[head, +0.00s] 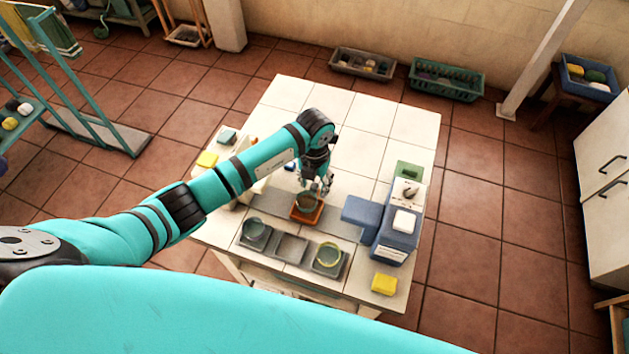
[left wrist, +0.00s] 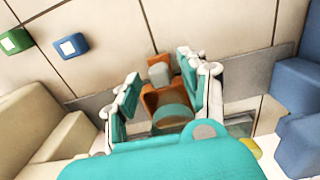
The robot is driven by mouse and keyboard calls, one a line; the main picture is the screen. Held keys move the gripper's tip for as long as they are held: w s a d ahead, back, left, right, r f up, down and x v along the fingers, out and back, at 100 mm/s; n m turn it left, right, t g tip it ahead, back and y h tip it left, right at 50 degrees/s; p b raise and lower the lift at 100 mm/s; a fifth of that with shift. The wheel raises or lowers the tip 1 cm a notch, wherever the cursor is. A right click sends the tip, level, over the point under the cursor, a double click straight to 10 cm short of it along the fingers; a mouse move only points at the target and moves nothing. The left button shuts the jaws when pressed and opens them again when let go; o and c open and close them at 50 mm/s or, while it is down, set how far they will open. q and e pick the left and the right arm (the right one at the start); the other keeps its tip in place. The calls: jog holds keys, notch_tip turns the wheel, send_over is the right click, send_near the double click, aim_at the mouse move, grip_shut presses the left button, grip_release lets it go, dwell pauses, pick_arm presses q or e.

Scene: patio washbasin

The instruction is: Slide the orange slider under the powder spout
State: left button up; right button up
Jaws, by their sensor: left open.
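The orange slider (head: 306,214) sits on a grey track strip (head: 270,207) on the tiled table, with a greenish cup (head: 307,202) on it. My left gripper (head: 317,188) is right above and behind the slider. In the left wrist view the open fingers (left wrist: 163,92) stand on either side of the slider (left wrist: 149,99), its grey upright knob (left wrist: 159,74) and the cup (left wrist: 172,117). I cannot tell whether the fingers touch it. The blue machine (head: 397,232) is to the right, with a blue block (head: 360,214), apparently the spout, reaching left over the track. My right gripper is not in view.
A yellow block (head: 384,284) lies at the front right. A cream machine (head: 248,187) stands left. The table's back (head: 365,115) is clear.

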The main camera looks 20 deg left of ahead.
pick_arm(q)
grip_shut()
dwell(0.3)
jog(key=a+b, duration=0.1)
jog(key=a, duration=0.4)
jog(key=a+b, duration=0.1)
jog(key=a, duration=0.4)
jog(key=shift+w+a, duration=0.2)
jog(key=shift+a, duration=0.55)
jog(key=shift+r, duration=0.1)
